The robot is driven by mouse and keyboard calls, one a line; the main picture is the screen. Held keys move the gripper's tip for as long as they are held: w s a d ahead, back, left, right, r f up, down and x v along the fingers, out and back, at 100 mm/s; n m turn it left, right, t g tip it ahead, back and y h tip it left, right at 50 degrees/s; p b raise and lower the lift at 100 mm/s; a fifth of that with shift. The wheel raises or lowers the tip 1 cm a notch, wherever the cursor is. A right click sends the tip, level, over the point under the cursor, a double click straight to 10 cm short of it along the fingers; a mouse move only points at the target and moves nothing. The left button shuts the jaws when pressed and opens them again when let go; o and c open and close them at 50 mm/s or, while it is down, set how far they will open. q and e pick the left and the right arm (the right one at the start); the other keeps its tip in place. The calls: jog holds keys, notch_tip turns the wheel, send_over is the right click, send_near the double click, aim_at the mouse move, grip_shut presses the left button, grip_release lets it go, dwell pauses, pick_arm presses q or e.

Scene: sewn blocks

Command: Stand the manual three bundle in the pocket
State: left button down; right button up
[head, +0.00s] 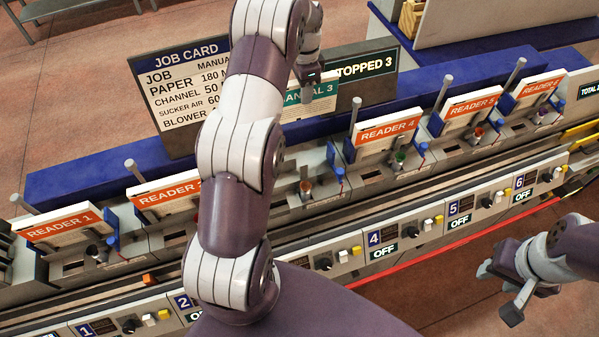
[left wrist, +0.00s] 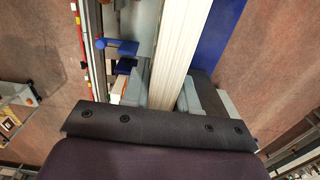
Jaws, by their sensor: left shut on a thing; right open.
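The manual three bundle (head: 318,92), a white block with a teal label reading partly "MANUAL 3", is up behind the pocket row in the head view. My left gripper (head: 310,74) is shut on its top. In the left wrist view the bundle's pale page edges (left wrist: 182,50) run between the fingers. The third pocket (head: 308,192), between the second reader and READER 4, shows no bundle; my left arm hides much of it. My right gripper (head: 507,293) is open and empty at the lower right, away from the machine.
Grey upright posts (head: 443,92) rise beside pockets. A dark job card board (head: 185,90) stands behind; its display reads "TOPPED 3".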

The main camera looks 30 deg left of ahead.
aim_at(299, 107)
pick_arm(q)
jog(key=f+b, duration=0.1)
jog(key=s+f, duration=0.1)
jog(key=f+b, duration=0.1)
jog(key=shift+s+a+f+b, duration=0.15)
jog(key=shift+a+f+b, duration=0.1)
jog(key=shift+b, duration=0.05)
jog(key=b, duration=0.1)
jog(key=f, duration=0.1)
jog(key=f+b, duration=0.1)
jog(key=shift+w+a+f+b, duration=0.2)
jog(key=shift+w+f+b, duration=0.05)
jog(key=shift+b, duration=0.1)
jog(key=s+f+b, duration=0.2)
jog(key=s+f, duration=0.1)
jog(key=s+f+b, duration=0.1)
jog(key=s+f, duration=0.2)
jog(key=s, duration=0.1)
jog(key=s+d+f+b, duration=0.1)
jog(key=s+f+b, duration=0.1)
jog(key=s+f, duration=0.1)
jog(key=shift+s+d+f+b, duration=0.1)
jog(key=shift+s+f+b, duration=0.2)
jog(key=shift+s+b, duration=0.1)
pick_arm(e)
notch_tip(299, 107, down, 12)
jog(key=shift+a+f, duration=0.25)
jog(key=shift+a, duration=0.1)
